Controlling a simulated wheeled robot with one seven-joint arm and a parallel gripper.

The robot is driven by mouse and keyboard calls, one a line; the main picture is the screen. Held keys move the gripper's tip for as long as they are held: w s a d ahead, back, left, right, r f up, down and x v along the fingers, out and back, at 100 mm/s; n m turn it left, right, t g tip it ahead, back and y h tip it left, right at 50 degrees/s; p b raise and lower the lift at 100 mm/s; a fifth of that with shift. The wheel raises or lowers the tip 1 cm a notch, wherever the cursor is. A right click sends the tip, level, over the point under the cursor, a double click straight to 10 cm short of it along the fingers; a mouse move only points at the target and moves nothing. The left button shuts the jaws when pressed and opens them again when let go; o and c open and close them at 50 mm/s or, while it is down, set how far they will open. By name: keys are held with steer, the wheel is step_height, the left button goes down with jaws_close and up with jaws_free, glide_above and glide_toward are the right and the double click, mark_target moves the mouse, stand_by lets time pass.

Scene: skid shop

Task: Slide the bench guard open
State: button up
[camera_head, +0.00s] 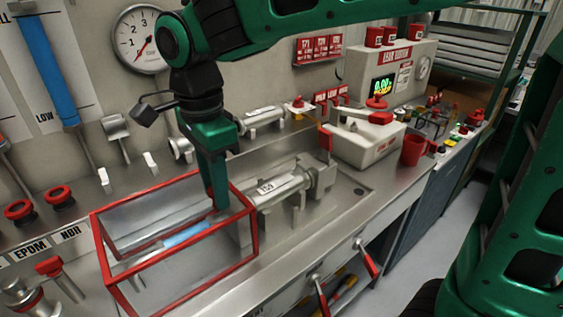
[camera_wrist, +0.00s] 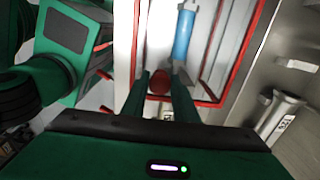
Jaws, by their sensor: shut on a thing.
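The bench guard (camera_head: 256,232) is a clear box with a red frame, on the steel bench at the lower left of the head view. It also shows at the top of the wrist view (camera_wrist: 238,60). My gripper (camera_head: 221,203) points down at the guard's far right part. In the wrist view its two fingers close around a red round knob (camera_wrist: 160,84) by the guard frame. A blue cylinder (camera_head: 188,236) lies inside the guard's outline, and it shows beyond the knob in the wrist view (camera_wrist: 183,37). The fingertips are partly hidden in the head view.
A metal fixture with a white label (camera_head: 278,187) stands just right of the guard. A white box with a red handle (camera_head: 366,145) and a red cup (camera_head: 414,150) sit farther right. Red-capped fittings (camera_head: 60,196) are at left. A gauge (camera_head: 143,40) hangs behind.

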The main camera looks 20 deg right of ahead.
steer(key=shift+a, duration=0.1)
steer(key=shift+s+a+r, duration=0.1)
steer(key=shift+s+a, duration=0.1)
steer(key=shift+a, duration=0.35)
steer(key=shift+s+a, duration=0.2)
steer(key=shift+a, duration=0.35)
steer(key=o, duration=0.8)
steer(key=shift+o, duration=0.2)
step_height(320, 180, up, 7)
steer(key=shift+r, duration=0.15)
steer(key=shift+d, duration=0.15)
